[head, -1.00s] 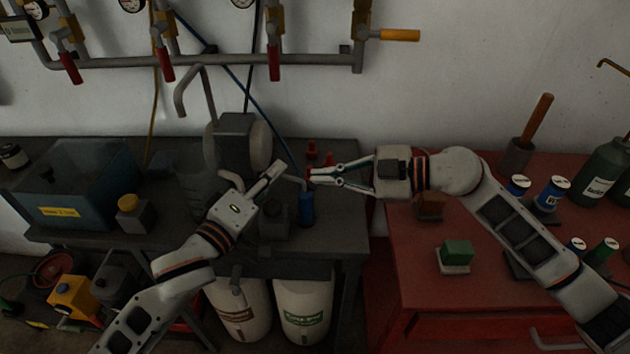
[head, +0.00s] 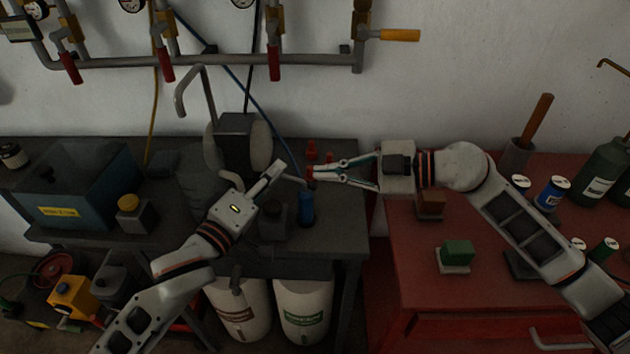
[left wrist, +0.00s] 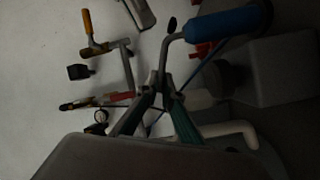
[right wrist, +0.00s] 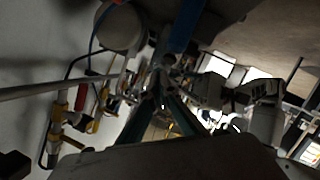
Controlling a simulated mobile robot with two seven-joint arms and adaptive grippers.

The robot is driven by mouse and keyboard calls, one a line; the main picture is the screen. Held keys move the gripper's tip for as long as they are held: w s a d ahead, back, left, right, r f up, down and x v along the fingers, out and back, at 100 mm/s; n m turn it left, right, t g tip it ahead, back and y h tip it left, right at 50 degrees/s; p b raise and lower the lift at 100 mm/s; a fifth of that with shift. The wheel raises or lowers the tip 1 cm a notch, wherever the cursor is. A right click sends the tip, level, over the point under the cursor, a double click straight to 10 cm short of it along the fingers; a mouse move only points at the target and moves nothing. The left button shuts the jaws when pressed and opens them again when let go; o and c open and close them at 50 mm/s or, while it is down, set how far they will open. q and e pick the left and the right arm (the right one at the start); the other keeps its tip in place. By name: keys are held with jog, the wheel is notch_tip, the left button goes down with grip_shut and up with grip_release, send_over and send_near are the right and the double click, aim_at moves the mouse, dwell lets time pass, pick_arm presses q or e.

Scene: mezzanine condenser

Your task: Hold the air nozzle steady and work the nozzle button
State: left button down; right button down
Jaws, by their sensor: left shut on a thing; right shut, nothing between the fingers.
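The air nozzle (head: 306,209) has a blue body and a thin grey bent tube. It stands upright at the right of the dark bench. My left gripper (head: 281,168) is shut on the grey tube, left of the blue body. The left wrist view shows the blue body (left wrist: 222,24) and the tube running down to my closed fingertips (left wrist: 163,84). My right gripper (head: 310,175) is shut and empty, its tips just above the blue body. The right wrist view shows the blue body (right wrist: 187,25) ahead of its tips (right wrist: 156,92). I cannot make out the button or any contact with it.
Red parts (head: 312,150) stand just behind the nozzle. A dark grey machine (head: 237,140) is to the left, with a blue hose (head: 262,122) passing behind. A red cabinet (head: 420,270) at the right holds a green block (head: 457,251). Pipes with red-handled valves (head: 273,62) run above.

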jog(key=shift+d+r, duration=0.1)
jog(key=shift+r, duration=0.1)
jog(key=shift+d+r, duration=0.4)
jog(key=shift+r, duration=0.3)
jog(key=shift+d+r, duration=0.4)
jog(key=shift+r, duration=0.3)
jog(key=shift+d+r, duration=0.4)
jog(key=shift+r, duration=0.3)
dwell(0.6)
jog(key=d+r, duration=0.2)
jog(key=r, duration=0.1)
jog(key=shift+r, duration=0.15)
jog(key=a+f, duration=0.4)
jog(key=f, duration=0.3)
jog(key=shift+a+f, duration=0.25)
jog(key=shift+f, duration=0.1)
dwell(1.6)
jog(key=shift+a+f, duration=0.2)
jog(key=shift+f, duration=0.15)
